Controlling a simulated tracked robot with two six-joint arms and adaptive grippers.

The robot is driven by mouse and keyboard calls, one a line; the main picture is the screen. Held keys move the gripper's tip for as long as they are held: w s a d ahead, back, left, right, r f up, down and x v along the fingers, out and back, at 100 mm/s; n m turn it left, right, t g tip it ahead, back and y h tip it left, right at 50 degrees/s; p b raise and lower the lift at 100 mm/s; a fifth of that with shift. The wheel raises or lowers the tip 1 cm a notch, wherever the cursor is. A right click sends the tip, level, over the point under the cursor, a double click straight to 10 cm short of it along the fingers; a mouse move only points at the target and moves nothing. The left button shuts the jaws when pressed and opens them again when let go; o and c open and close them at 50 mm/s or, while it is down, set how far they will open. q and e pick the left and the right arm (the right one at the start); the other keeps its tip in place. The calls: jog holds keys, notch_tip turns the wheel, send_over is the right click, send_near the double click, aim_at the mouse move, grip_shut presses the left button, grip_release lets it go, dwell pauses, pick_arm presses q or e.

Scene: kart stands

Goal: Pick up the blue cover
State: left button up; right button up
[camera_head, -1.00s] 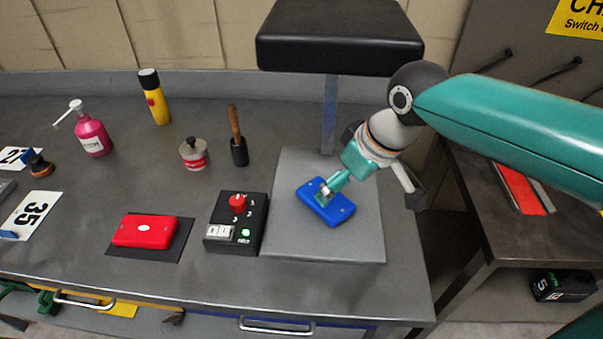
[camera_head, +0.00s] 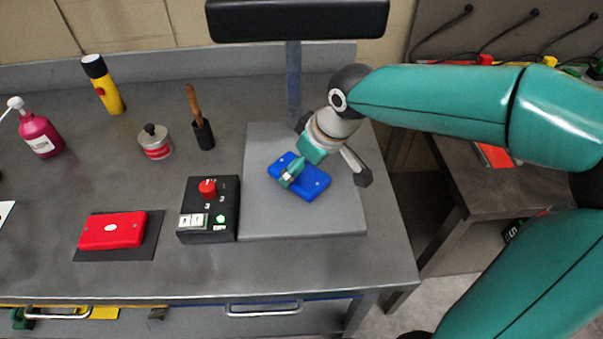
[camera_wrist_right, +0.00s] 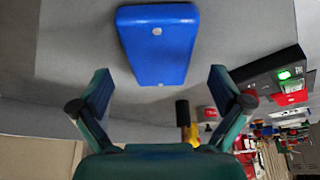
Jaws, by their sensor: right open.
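The blue cover (camera_head: 312,184) lies flat on a grey mat on the workbench, in the head view right of the control box. It also shows in the right wrist view (camera_wrist_right: 157,58), top centre, just beyond my fingertips. My right gripper (camera_head: 287,177) comes in from the right and is over the cover's left part, hiding some of it. In the right wrist view my right gripper (camera_wrist_right: 162,88) is open and empty, with one finger off each side of the cover. The cover is not between the pads. My left gripper is not in view.
The control box (camera_head: 207,210) with a red knob and the red cover (camera_head: 112,230) on a black mat stand left of the grey mat (camera_head: 262,222). A brush holder (camera_head: 203,135), tin (camera_head: 155,143), torch (camera_head: 104,88) and pink bottle (camera_head: 40,135) stand behind. A black padded block (camera_head: 297,20) overhangs the back.

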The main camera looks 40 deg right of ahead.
jog(key=x, duration=0.2)
jog(key=shift+w+f, duration=0.1)
jog(key=shift+f, duration=0.15)
jog(key=c, duration=1.2)
jog(key=shift+c, duration=0.9)
jog(key=shift+r, duration=0.15)
